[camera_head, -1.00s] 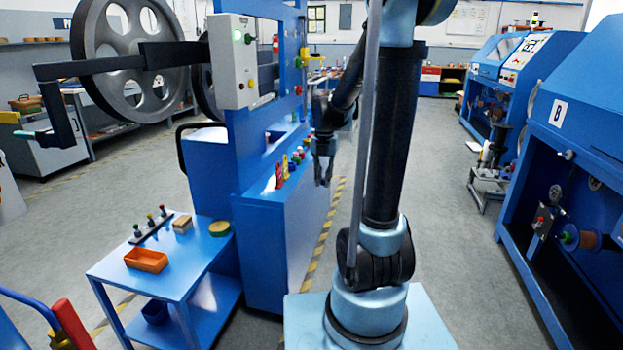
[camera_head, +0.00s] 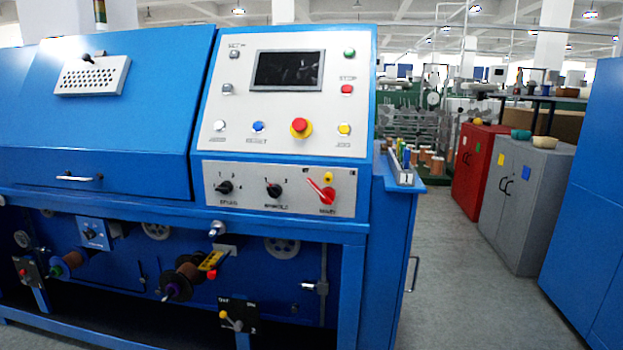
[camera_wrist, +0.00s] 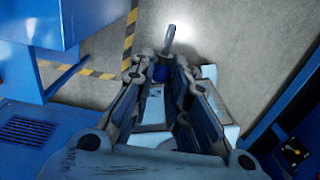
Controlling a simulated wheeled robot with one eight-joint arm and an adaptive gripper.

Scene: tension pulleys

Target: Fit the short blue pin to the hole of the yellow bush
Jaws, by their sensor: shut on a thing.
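In the wrist view my gripper (camera_wrist: 160,82) is closed around a small blue thing (camera_wrist: 161,73) between its fingertips. A grey, rod-like piece (camera_wrist: 170,36) sticks out past the fingertips, in line with the blue part. This looks like the blue pin, but its full length is partly hidden by the fingers. My gripper and arm do not show in the head view. I cannot make out the yellow bush for sure in either view.
The head view shows a blue machine with a control panel (camera_head: 290,95). Grey floor is clear before the cabinets (camera_head: 518,200).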

